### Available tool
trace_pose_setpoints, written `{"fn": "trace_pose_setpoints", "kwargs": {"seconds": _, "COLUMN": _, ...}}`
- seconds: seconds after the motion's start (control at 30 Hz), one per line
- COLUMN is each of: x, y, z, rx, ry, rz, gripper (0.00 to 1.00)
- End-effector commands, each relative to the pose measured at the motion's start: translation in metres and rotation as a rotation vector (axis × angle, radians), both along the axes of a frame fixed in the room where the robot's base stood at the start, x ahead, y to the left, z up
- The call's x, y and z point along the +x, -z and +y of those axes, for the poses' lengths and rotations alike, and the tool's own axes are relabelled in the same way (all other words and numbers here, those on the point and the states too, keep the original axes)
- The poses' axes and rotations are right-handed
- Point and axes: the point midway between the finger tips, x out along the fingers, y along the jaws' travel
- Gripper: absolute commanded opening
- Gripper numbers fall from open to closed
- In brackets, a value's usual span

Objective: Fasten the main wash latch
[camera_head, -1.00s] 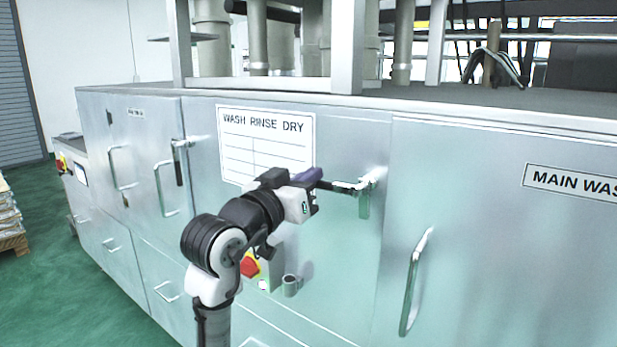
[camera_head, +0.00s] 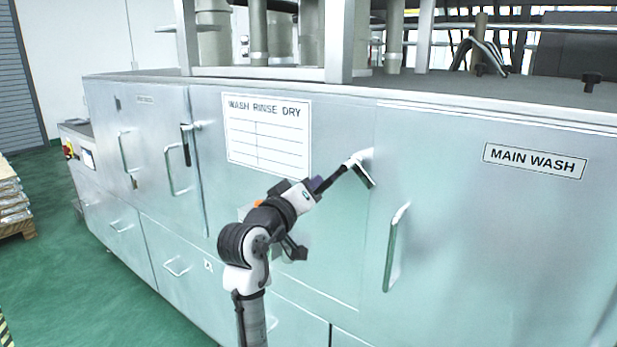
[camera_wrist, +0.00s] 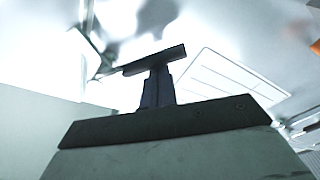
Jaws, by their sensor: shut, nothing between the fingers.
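The main wash latch (camera_head: 362,173) is a pale bracket with a short black handle, at the left edge of the door labelled MAIN WASH (camera_head: 480,230). Its handle slants down to the right from the bracket. My gripper (camera_head: 347,167) reaches up to the latch from the lower left. Its fingers are shut and empty, with their tips at the handle; whether they touch it is not clear. In the wrist view, the shut fingers (camera_wrist: 158,88) point at a dark bar (camera_wrist: 155,61), apparently the latch handle, crossing just beyond the tips.
A pale door handle (camera_head: 396,245) stands out right of the latch. A WASH RINSE DRY sign (camera_head: 267,133) is on the panel to the left. Another latch (camera_head: 187,145) with a black handle is further left. Green floor (camera_head: 90,285) is open at lower left.

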Motion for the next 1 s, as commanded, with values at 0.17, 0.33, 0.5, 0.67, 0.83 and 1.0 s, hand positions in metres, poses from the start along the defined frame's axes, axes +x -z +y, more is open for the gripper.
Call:
{"fn": "trace_pose_setpoints", "kwargs": {"seconds": 0.17, "x": 0.0, "y": 0.011, "z": -0.007, "rx": -0.068, "ry": 0.002, "rz": 0.051, "gripper": 0.0}}
{"fn": "trace_pose_setpoints", "kwargs": {"seconds": 0.33, "x": -0.005, "y": 0.02, "z": -0.012, "rx": -0.106, "ry": 0.001, "rz": 0.079, "gripper": 0.0}}
{"fn": "trace_pose_setpoints", "kwargs": {"seconds": 0.5, "x": -0.011, "y": 0.026, "z": -0.02, "rx": -0.105, "ry": 0.002, "rz": 0.078, "gripper": 0.0}}
{"fn": "trace_pose_setpoints", "kwargs": {"seconds": 0.67, "x": -0.015, "y": 0.029, "z": -0.026, "rx": -0.105, "ry": 0.001, "rz": 0.077, "gripper": 0.0}}
{"fn": "trace_pose_setpoints", "kwargs": {"seconds": 0.83, "x": -0.019, "y": 0.031, "z": -0.032, "rx": -0.105, "ry": 0.002, "rz": 0.077, "gripper": 0.0}}
{"fn": "trace_pose_setpoints", "kwargs": {"seconds": 1.0, "x": -0.022, "y": 0.032, "z": -0.035, "rx": -0.105, "ry": 0.0, "rz": 0.076, "gripper": 0.0}}
